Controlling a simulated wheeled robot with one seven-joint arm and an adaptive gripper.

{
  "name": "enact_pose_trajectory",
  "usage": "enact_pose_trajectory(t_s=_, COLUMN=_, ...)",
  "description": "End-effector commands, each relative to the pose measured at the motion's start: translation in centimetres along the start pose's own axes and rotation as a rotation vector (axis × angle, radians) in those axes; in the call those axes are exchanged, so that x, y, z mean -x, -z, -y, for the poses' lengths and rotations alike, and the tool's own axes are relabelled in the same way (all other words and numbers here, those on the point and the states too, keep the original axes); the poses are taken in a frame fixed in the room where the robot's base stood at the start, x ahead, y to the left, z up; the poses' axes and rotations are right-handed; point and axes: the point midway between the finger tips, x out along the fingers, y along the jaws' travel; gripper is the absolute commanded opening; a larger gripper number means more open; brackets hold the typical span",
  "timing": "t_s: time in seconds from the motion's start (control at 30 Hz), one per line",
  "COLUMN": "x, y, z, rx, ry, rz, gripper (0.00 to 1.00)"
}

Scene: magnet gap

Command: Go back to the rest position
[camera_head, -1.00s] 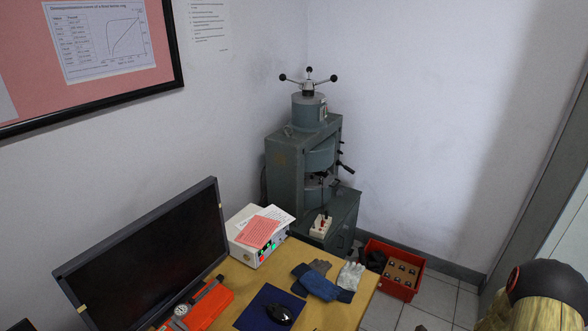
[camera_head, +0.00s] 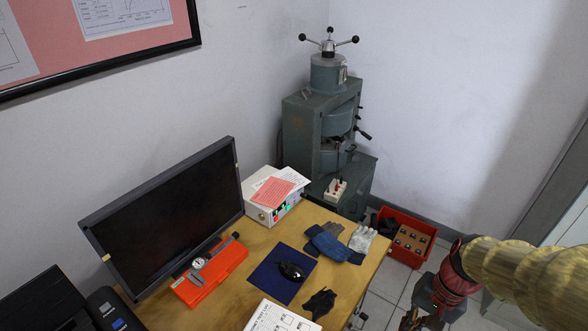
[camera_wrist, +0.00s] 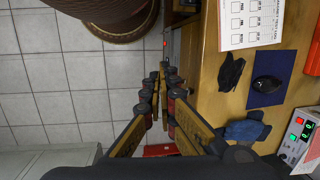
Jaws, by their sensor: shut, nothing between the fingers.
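My gripper (camera_wrist: 163,72) shows in the wrist view with its fingers together and nothing between them. It hangs over the floor along the left edge of the wooden desk (camera_wrist: 204,75), with no contact visible. In the head view my arm reaches in from the right, its wrist in front of the desk's right end; the fingertips are not clearly visible there.
The desk (camera_head: 225,310) holds a monitor (camera_head: 170,215), an orange case (camera_head: 215,273), a mouse on a blue mat (camera_head: 268,280), gloves (camera_head: 335,245) and a white control box (camera_head: 270,205). A grey-green machine (camera_head: 320,130) and a red crate (camera_head: 405,235) stand behind. Tiled floor (camera_wrist: 50,75) is clear.

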Motion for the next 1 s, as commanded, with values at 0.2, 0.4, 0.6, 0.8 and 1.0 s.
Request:
enact_pose_trajectory(t_s=0.2, x=6.5, y=-2.7, z=1.4, rx=0.285, ry=-0.107, rz=-0.239, gripper=0.0)
enact_pose_trajectory(t_s=0.4, x=11.7, y=-5.6, z=3.8, rx=0.47, ry=-0.12, rz=-0.444, gripper=0.0)
enact_pose_trajectory(t_s=0.6, x=15.1, y=-7.9, z=6.4, rx=0.574, ry=-0.067, rz=-0.568, gripper=0.0)
enact_pose_trajectory(t_s=0.8, x=15.1, y=-8.4, z=7.2, rx=0.605, ry=-0.058, rz=-0.572, gripper=0.0)
enact_pose_trajectory(t_s=1.0, x=15.1, y=-8.3, z=7.1, rx=0.603, ry=-0.058, rz=-0.571, gripper=0.0)
